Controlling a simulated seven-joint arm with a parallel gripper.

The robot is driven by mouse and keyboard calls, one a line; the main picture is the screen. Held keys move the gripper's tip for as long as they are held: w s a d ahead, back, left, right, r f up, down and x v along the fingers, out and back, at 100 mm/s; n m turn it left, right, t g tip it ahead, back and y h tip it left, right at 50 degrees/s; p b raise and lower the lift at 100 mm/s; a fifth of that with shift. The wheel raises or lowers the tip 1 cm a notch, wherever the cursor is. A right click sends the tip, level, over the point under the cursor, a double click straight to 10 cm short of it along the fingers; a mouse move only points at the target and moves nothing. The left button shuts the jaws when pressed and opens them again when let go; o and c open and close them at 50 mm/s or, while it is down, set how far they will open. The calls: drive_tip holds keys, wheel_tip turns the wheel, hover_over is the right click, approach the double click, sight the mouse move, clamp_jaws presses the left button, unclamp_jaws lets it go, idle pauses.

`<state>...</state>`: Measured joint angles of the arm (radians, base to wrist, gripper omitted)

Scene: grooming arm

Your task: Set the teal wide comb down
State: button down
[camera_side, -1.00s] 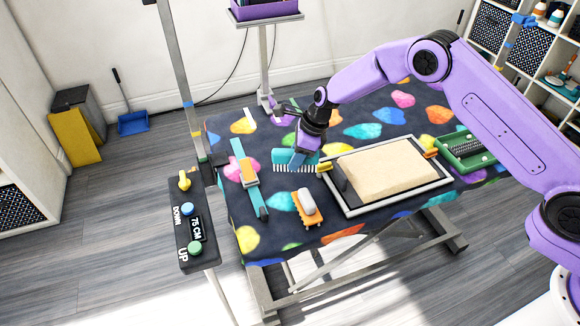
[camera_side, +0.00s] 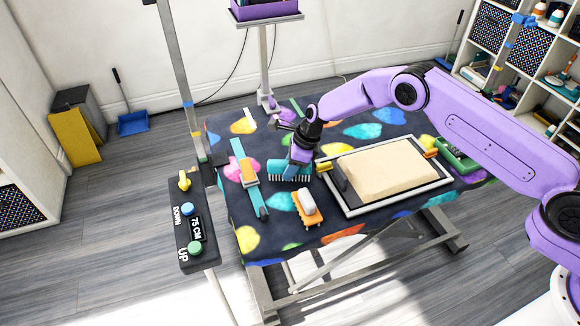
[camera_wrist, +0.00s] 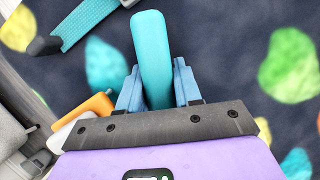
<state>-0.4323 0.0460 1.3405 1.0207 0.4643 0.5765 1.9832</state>
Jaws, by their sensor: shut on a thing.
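The teal wide comb (camera_side: 277,171) is in my gripper (camera_side: 296,168), over the dark patterned table in the side view. Its dark teeth point down, close to the table cover; I cannot tell whether they touch it. In the wrist view the comb's rounded teal handle (camera_wrist: 153,50) stands between the two blue fingers of my gripper (camera_wrist: 157,88), which are shut on it. The teeth are hidden there.
A teal strap with an orange piece (camera_side: 249,176) lies left of the comb. An orange brush with a grey-white top (camera_side: 308,205) lies just in front. A framed tray (camera_side: 424,204) holding a beige block stands right. A green tray (camera_side: 455,155) is farther right.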

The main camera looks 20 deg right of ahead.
drive_tip(key=shift+f, duration=0.1)
drive_tip(key=c, duration=0.8)
unclamp_jaws()
drive_tip(key=v, duration=1.1)
drive_tip(key=shift+d+r, duration=0.25)
drive_tip(key=shift+r, duration=0.3)
drive_tip(key=shift+s+r, duration=0.1)
